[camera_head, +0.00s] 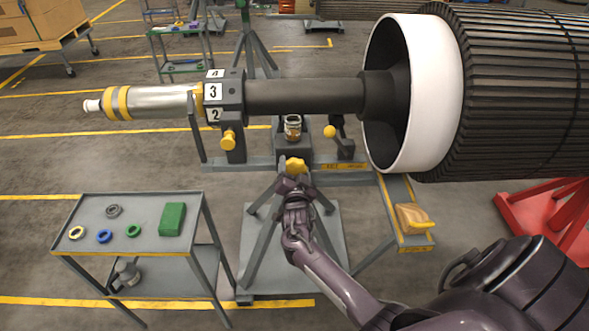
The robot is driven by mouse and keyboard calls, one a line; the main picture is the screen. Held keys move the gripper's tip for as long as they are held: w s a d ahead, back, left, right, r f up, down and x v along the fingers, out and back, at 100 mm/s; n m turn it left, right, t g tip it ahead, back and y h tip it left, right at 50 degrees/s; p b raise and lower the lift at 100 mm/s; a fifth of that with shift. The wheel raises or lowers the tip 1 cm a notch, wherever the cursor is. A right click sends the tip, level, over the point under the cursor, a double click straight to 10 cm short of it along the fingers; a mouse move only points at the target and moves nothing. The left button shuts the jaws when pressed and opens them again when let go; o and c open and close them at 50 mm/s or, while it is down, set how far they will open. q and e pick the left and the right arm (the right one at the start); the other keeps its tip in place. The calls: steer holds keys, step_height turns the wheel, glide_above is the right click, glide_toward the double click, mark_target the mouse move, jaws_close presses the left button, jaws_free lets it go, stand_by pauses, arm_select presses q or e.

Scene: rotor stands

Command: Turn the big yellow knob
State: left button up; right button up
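The big yellow knob (295,165) is on the front of the grey rotor stand, below the shaft. My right gripper (295,181) is right at the knob, coming from the front and below. Its fingers overlap the knob's lower edge in the picture. I cannot tell whether they touch or grip it, since the contact is small and partly hidden by the gripper. A smaller yellow knob (229,139) hangs under the numbered collar to the left. My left gripper is not in view.
The rotor (520,90) with its white ring and dark shaft (305,97) lies above the stand. A yellow ball lever (330,131) is right of the knob. A grey cart (140,245) with rings and a green block stands front left. A red stand (550,215) is at right.

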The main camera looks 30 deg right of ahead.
steer(key=c, duration=0.5)
steer(key=n, duration=0.7)
steer(key=shift+n, duration=0.3)
steer(key=n+p, duration=0.1)
steer(key=n, duration=0.4)
steer(key=shift+a+n+p, duration=0.1)
steer(key=shift+n+p, duration=0.45)
steer(key=shift+n, duration=1.95)
steer(key=shift+f, duration=0.1)
